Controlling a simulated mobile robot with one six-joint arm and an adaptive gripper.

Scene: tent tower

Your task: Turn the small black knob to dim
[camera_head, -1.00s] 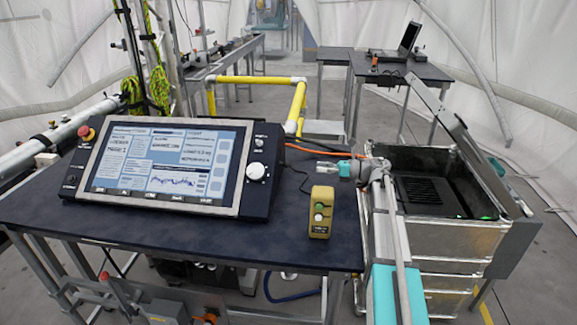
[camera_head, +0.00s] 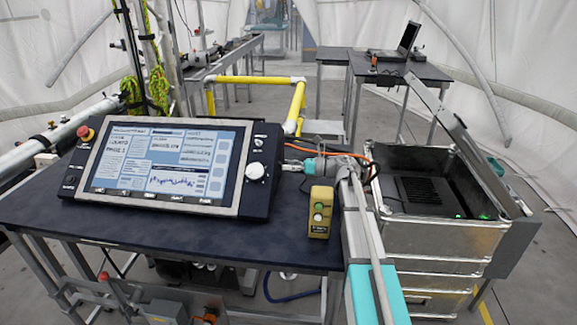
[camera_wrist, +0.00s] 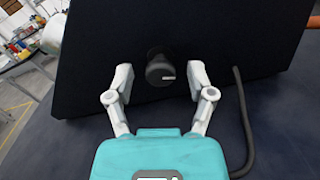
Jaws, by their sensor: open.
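The small black knob (camera_wrist: 160,71) shows in the wrist view on the dark side panel of the console (camera_head: 262,171). It has a pale pointer mark that lies level and points to the right. My gripper (camera_wrist: 157,80) is open, with one finger to the left of the knob and one to the right. Both fingers look apart from the knob. In the head view my gripper (camera_head: 285,167) is at the console's right side, and the black knob is hidden there.
A larger white knob (camera_head: 256,171) is on the console's front. A yellow button box (camera_head: 320,212) stands close below my arm. A black cable (camera_wrist: 243,120) runs beside the right finger. An open metal crate (camera_head: 440,235) is to the right.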

